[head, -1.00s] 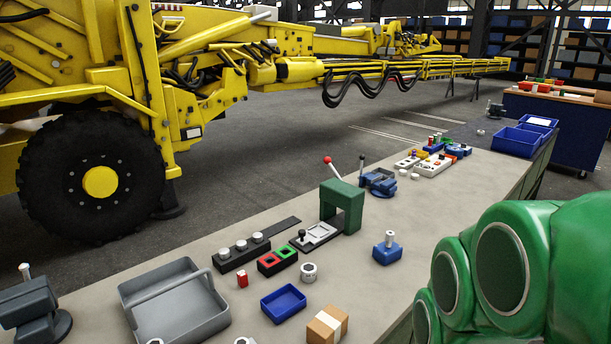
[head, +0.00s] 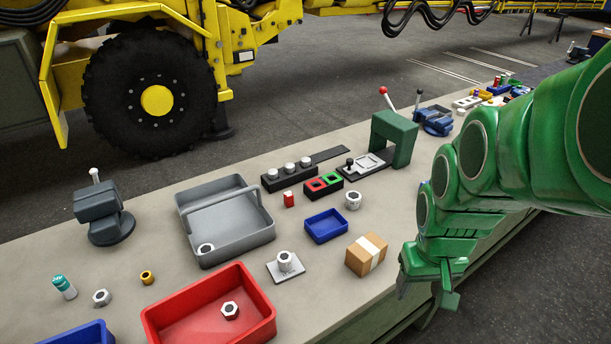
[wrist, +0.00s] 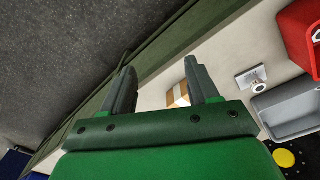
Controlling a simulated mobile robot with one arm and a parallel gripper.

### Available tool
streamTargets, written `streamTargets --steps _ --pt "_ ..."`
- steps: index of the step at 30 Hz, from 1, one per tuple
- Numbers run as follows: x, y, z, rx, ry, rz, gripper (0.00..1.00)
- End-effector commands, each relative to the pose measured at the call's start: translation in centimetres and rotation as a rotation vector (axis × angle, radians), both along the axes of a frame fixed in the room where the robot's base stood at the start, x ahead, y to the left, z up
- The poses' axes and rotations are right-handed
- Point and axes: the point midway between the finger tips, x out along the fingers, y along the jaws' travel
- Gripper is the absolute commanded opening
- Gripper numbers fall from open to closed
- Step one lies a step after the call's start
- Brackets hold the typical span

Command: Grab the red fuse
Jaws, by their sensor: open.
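The red fuse (head: 289,199) is a small red block with a pale top. It stands on the bench between the grey tray and the black holder with red and green frames. My gripper (head: 428,300) is at the bench's front edge, right of the cardboard box and well to the right and in front of the fuse. In the wrist view my gripper (wrist: 163,88) has its two fingers spread apart with nothing between them in its grasp. The fuse is not visible in the wrist view.
A cardboard box (head: 366,254) and a blue tray (head: 327,226) lie between my gripper and the fuse. The grey tray (head: 225,222), a red bin (head: 208,309) and a green press (head: 394,137) stand nearby. A black strip with several knobs (head: 289,177) is just behind the fuse.

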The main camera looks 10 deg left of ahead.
Motion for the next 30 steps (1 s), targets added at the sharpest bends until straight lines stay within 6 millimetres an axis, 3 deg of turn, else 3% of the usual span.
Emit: streamTargets --steps 8,17,23,30 --pt "10.0 -1.0 -2.3 -0.153 -0.188 0.31 0.6" --pt "21.6 -1.6 -3.0 -0.478 -0.378 0.847 0.6" --pt "28.4 0.8 -3.3 -0.727 -0.463 1.256 0.6" --pt "34.5 7.3 -4.7 -1.039 -0.542 1.773 0.6"
